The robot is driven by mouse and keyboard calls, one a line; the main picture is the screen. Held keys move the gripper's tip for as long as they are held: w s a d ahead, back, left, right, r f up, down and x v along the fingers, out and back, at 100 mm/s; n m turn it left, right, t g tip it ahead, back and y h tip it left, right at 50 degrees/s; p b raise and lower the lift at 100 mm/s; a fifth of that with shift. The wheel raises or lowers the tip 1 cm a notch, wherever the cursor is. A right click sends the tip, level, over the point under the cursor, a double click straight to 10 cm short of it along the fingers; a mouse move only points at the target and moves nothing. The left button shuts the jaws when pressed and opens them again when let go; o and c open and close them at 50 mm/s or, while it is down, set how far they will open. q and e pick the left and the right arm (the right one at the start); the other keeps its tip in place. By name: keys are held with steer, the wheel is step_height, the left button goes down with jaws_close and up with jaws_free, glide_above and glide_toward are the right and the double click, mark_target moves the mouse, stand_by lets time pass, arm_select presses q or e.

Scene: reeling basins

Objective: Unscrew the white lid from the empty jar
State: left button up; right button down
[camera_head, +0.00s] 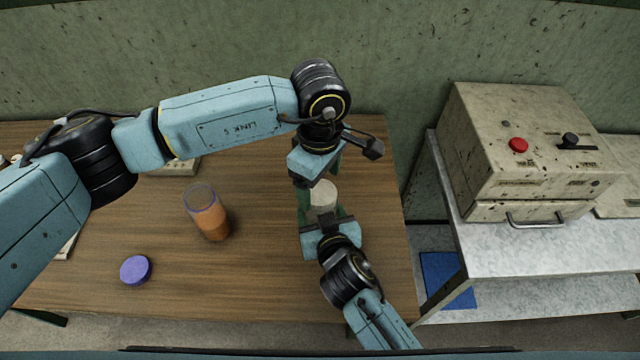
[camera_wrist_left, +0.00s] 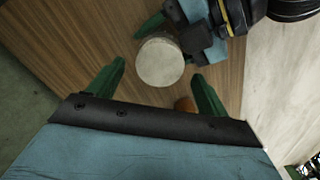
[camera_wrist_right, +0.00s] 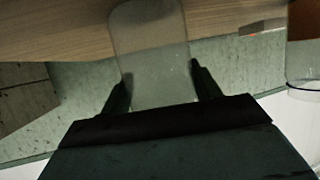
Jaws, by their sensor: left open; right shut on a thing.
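The white lid (camera_head: 323,193) shows as a round pale disc between my two grippers at the right part of the table. It also shows in the left wrist view (camera_wrist_left: 159,61). My left gripper (camera_wrist_left: 160,80) is open above the lid, with its green fingers apart on either side. The empty jar (camera_wrist_right: 152,60) is clear and fills the middle of the right wrist view. My right gripper (camera_wrist_right: 161,88) is shut on the jar, one finger on each side of it. In the head view the jar's body is hidden beneath the lid and grippers.
On the wooden table (camera_head: 262,270), a clear jar with orange contents (camera_head: 210,215) stands to the left, and a purple lid (camera_head: 136,270) lies near the front. A machine with a red button (camera_head: 518,145) stands on a separate grey bench (camera_head: 530,245) at the right.

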arm_select(q)
step_height(320, 180, up, 2)
steer(key=shift+r, duration=0.1)
steer(key=shift+c, duration=0.4)
step_height(320, 180, up, 3)
steer(key=shift+r+m, duration=0.1)
steer(key=shift+m, duration=1.1)
steer(key=shift+f, duration=3.9)
steer(key=c, duration=1)
steer(key=shift+n, duration=1.7)
steer(key=o, duration=1.1)
